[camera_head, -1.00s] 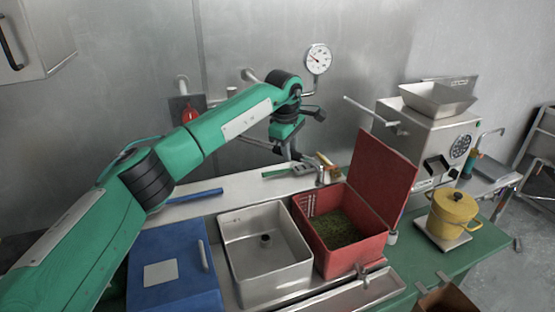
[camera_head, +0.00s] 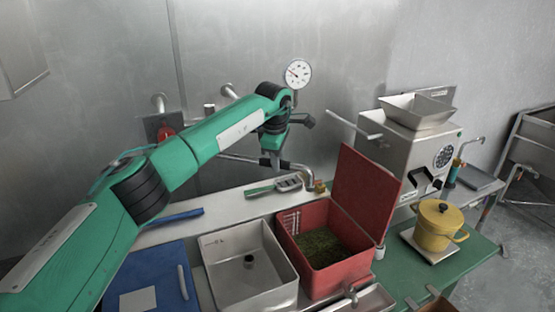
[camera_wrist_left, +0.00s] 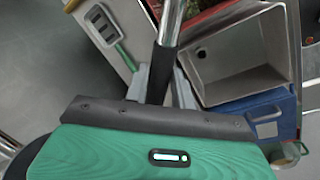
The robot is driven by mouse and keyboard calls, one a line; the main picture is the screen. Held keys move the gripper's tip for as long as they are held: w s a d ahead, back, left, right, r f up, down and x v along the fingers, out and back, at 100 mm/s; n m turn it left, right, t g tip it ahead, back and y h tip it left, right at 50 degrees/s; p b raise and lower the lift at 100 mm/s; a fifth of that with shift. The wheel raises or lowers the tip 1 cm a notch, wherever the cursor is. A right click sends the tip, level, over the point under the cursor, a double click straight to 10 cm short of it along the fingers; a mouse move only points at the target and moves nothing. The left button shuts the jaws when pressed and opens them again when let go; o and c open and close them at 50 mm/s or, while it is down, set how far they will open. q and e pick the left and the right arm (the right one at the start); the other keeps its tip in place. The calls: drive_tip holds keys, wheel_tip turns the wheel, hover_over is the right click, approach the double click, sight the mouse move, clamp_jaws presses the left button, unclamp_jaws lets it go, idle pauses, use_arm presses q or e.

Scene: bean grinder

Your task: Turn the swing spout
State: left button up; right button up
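The swing spout (camera_head: 240,158) is a thin metal pipe coming from the back wall, with a bent end (camera_head: 306,175) above the counter behind the red bin. My left gripper (camera_head: 272,160) points down at the spout's middle. In the left wrist view the spout (camera_wrist_left: 172,18) runs down from the top as a shiny pipe with a dark lower stretch. The grey fingers of my left gripper (camera_wrist_left: 160,82) flank it closely on both sides and look shut on it. My right gripper is in neither view.
A steel sink (camera_head: 215,250) stands below, between a blue box (camera_head: 150,270) and an open red bin (camera_head: 320,282) with green contents. A grinder (camera_head: 410,150) and yellow pot (camera_head: 437,228) stand at right.

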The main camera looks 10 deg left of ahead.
use_arm(q)
drive_tip(key=o, duration=0.3)
drive_tip(key=shift+r, duration=0.15)
drive_tip(key=shift+r+b, duration=0.3)
drive_tip(key=shift+r, duration=0.1)
wheel_tip(320, 180, up, 13)
drive_tip(key=s+b, duration=0.2)
drive_tip(key=b, duration=0.1)
drive_tip(key=shift+s+a+f, duration=0.2)
drive_tip(key=shift+s+a, duration=0.1)
drive_tip(key=shift+s, duration=0.05)
drive_tip(key=shift+f, duration=0.1)
